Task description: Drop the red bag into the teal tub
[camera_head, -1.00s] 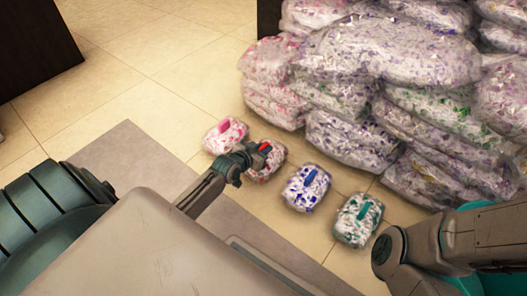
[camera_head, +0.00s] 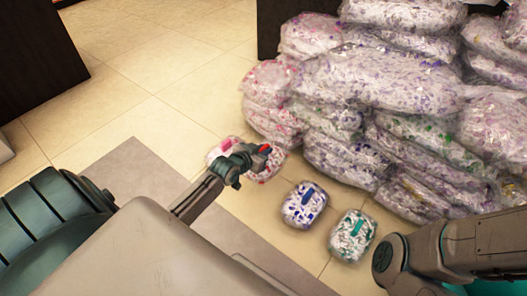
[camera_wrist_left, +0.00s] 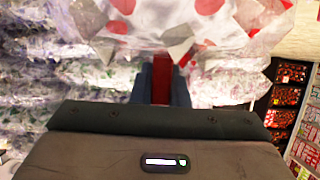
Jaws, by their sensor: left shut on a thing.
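My left gripper (camera_head: 262,152) is shut on the red strap of the red bag (camera_head: 270,170), a clear bag with red and white contents. The gripper and arm hide part of the bag in the head view. In the left wrist view the red bag (camera_wrist_left: 225,25) fills the top, with its red strap (camera_wrist_left: 161,80) between the fingers. How high the bag hangs is hard to tell. I cannot make out the teal tub for certain. My right arm shows at the lower right, but its gripper is out of view.
A pink-strapped bag (camera_head: 215,146), a blue-strapped bag (camera_head: 305,204) and a teal-strapped bag (camera_head: 352,235) are on the tiled floor. A large pile of clear bags (camera_head: 390,80) stands behind them. Open floor (camera_head: 150,80) lies at the upper left, beside a dark block (camera_head: 35,55).

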